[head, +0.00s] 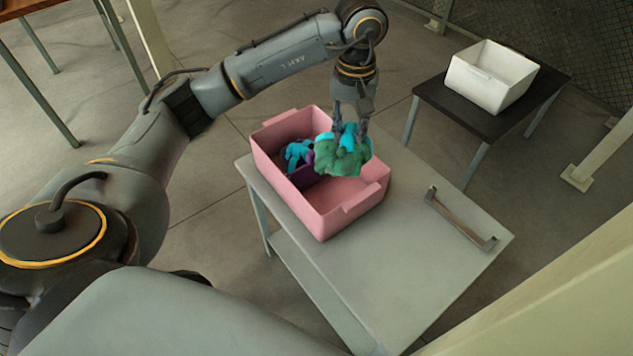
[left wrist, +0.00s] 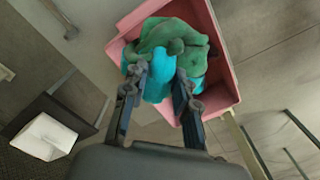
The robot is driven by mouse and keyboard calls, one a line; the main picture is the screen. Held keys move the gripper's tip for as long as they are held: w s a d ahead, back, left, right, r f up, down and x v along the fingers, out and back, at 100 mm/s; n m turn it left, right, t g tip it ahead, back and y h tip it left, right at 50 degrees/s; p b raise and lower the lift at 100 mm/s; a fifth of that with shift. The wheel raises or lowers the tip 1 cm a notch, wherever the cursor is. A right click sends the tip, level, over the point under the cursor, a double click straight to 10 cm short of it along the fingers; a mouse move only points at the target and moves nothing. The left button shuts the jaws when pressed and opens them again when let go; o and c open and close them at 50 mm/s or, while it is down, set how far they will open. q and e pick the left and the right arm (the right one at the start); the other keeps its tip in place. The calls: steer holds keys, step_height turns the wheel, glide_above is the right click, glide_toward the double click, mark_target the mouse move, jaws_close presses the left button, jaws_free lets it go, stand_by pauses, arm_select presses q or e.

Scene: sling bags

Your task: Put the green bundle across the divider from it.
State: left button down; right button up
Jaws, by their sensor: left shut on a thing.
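The green bundle (head: 346,156), with bright cyan parts, hangs from my left gripper (head: 350,132) above the pink bin (head: 345,217). The gripper is shut on the bundle, as the left wrist view also shows with the green bundle (left wrist: 172,45) between the fingers. The bin stands on a grey cart. Inside it, a cyan and purple bundle (head: 296,154) lies in the back left part. A purple piece near the middle of the bin is partly covered by the held bundle, and I cannot make out the divider clearly. My right gripper is out of view.
The grey cart top (head: 400,250) is clear around the bin except for a metal handle (head: 460,220) at its right. A white bin (head: 492,76) stands on a dark table (head: 480,118) at the back right. A pale post crosses the lower right.

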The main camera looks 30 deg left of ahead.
arm_select(q)
steer(key=shift+w+a+f+n, duration=0.25)
steer(key=shift+w+a+n, duration=0.15)
steer(key=shift+w+a, duration=0.25)
steer(key=shift+w+a+f+p, duration=0.1)
steer(key=shift+f+p, duration=0.65)
steer(key=shift+f, duration=8.25)
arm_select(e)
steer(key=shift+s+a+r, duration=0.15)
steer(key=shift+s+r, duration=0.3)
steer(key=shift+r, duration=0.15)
arm_select(q)
steer(key=shift+f, duration=0.1)
steer(key=c, duration=1)
jaws_free()
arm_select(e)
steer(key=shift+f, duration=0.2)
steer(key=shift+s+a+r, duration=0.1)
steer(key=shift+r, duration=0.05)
